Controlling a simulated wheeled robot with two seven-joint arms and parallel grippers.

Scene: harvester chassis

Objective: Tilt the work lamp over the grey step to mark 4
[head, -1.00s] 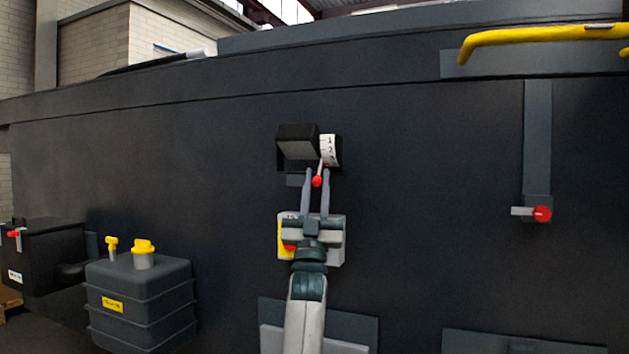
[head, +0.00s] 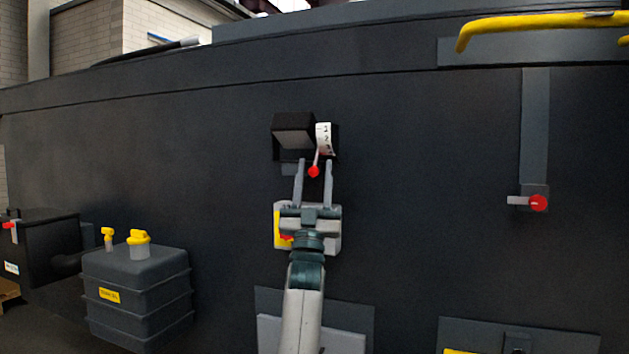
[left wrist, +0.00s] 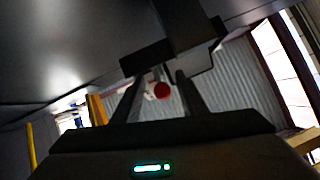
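The work lamp (head: 293,131) is a black box with a grey face, mounted on the dark chassis wall. At its right side is a curved white scale (head: 325,139) with the figures 1, 2 and 3 readable; no 4 can be made out. A thin lever with a red knob (head: 313,171) hangs below the scale. My left gripper (head: 314,165) is open, one finger on each side of the knob, with a gap visible on both sides. The left wrist view also shows the red knob (left wrist: 162,90) between the fingers. The grey step (head: 343,343) is low, partly behind my arm. My right gripper is not in view.
A light plate (head: 334,235) with yellow and red parts sits behind my left gripper. A grey tank (head: 138,295) with yellow caps stands at left. A yellow rail (head: 540,27) and a red-ended handle (head: 538,203) are at right. The wall around the lamp is clear.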

